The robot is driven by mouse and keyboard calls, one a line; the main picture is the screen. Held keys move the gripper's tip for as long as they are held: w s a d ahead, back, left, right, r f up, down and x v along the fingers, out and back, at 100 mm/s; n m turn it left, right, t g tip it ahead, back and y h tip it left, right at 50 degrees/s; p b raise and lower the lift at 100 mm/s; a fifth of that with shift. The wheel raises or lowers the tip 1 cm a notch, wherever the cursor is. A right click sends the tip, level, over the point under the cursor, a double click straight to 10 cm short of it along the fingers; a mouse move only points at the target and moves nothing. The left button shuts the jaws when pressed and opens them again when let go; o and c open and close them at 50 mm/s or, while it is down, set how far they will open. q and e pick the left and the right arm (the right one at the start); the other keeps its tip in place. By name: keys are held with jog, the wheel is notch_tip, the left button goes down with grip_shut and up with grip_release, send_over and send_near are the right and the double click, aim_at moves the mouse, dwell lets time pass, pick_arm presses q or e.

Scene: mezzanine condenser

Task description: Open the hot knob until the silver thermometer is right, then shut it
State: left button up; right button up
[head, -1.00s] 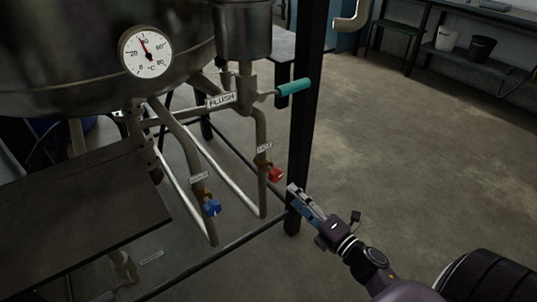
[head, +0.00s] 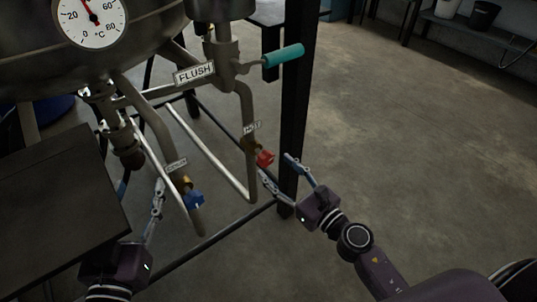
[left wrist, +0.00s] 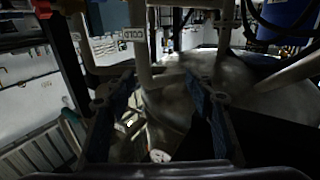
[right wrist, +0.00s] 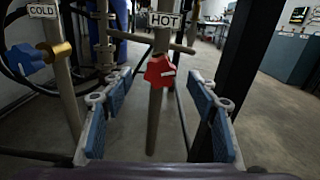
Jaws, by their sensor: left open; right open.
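The silver thermometer (head: 90,18) is a white dial on the steel vessel, cut by the top edge of the head view. Its red needle points up and slightly left, between 20 and 60; the top mark is out of frame. The red hot knob (head: 265,159) sits on the pipe labelled HOT. My right gripper (head: 275,169) is open at the hot knob. In the right wrist view the red knob (right wrist: 160,70) appears between the open fingers, not gripped. My left gripper (head: 158,192) is open beside the cold pipe, left of the blue knob.
The blue cold knob (head: 193,199) is left of the hot one. A teal FLUSH handle (head: 284,55) sticks out above. A black post (head: 296,100) stands just behind my right gripper. A dark tabletop (head: 60,215) lies at left. Floor at right is clear.

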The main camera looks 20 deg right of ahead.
aim_at(268, 160)
jog(key=x, duration=0.5)
jog(key=shift+p, duration=0.35)
pick_arm(q)
notch_tip(268, 160, down, 6)
jog(key=s+a+g, duration=0.1)
jog(key=g, duration=0.2)
jog(key=shift+y, duration=0.4)
pick_arm(e)
jog(key=shift+w+a, duration=0.2)
jog(key=shift+w, duration=0.4)
pick_arm(q)
jog(key=shift+s+a+r, duration=0.1)
jog(key=shift+r, duration=0.05)
pick_arm(e)
jog(key=c, duration=1.2)
